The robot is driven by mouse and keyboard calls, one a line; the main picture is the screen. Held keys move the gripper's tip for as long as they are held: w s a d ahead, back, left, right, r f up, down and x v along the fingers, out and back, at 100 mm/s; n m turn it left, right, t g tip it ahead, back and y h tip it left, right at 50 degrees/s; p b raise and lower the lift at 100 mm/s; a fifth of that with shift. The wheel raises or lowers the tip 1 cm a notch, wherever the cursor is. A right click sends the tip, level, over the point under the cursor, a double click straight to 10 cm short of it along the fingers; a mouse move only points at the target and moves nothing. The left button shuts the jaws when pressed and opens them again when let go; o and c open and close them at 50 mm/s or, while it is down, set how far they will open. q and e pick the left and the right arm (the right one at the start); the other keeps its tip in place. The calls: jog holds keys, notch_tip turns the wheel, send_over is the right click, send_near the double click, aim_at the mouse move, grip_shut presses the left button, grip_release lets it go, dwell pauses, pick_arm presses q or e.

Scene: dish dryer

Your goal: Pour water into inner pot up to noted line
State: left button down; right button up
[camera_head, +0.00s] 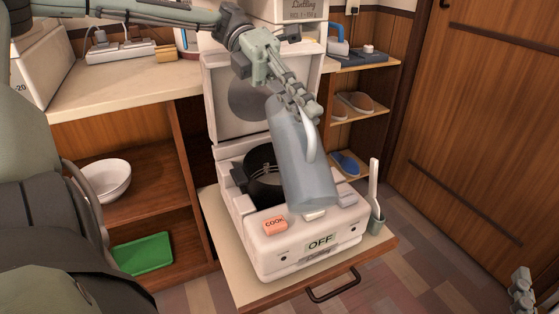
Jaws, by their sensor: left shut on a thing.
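The white rice cooker (261,250) stands on a pulled-out drawer shelf with its lid (247,98) raised. Its label reads OFF and it has an orange COOK button. The dark inner pot (265,183) sits in the cooker, its right part hidden behind a translucent blue-grey pitcher (301,165). My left gripper (303,108) is shut on the pitcher near its top and handle. The pitcher is tilted over the right front of the cooker. The water and the noted line cannot be made out. Part of my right gripper (522,290) shows at the bottom right, away from the cooker.
A white paddle (374,185) stands in a small holder right of the cooker. A white bowl (106,180) and green tray (143,254) are on shelves at left. A power strip (121,50) lies on the counter. Slippers (355,102) rest on the right shelves. Floor at right is clear.

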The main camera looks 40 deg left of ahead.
pick_arm(q)
jog(key=shift+r, duration=0.2)
pick_arm(e)
jog(key=shift+w+d+f+h, duration=0.1)
jog(key=shift+d+f+h, duration=0.15)
jog(key=shift+f+h, duration=0.1)
jog(key=shift+f, duration=0.1)
pick_arm(q)
jog(key=shift+w+a+r, duration=0.1)
jog(key=shift+r, duration=0.05)
pick_arm(e)
jog(key=shift+d+f+g, duration=0.2)
jog(key=shift+f+g, duration=0.05)
jog(key=shift+g, duration=0.05)
pick_arm(q)
jog(key=shift+a+r, duration=0.1)
jog(key=shift+r, duration=0.05)
pick_arm(e)
jog(key=shift+d+f, duration=0.1)
jog(key=shift+f, duration=0.25)
pick_arm(q)
jog(key=shift+r, duration=0.1)
pick_arm(e)
jog(key=shift+d+f+g+h, duration=0.1)
jog(key=shift+f+g+h, duration=0.15)
jog(key=shift+f+g, duration=0.05)
pick_arm(q)
jog(key=shift+h+p, duration=0.3)
pick_arm(e)
jog(key=shift+f, duration=0.2)
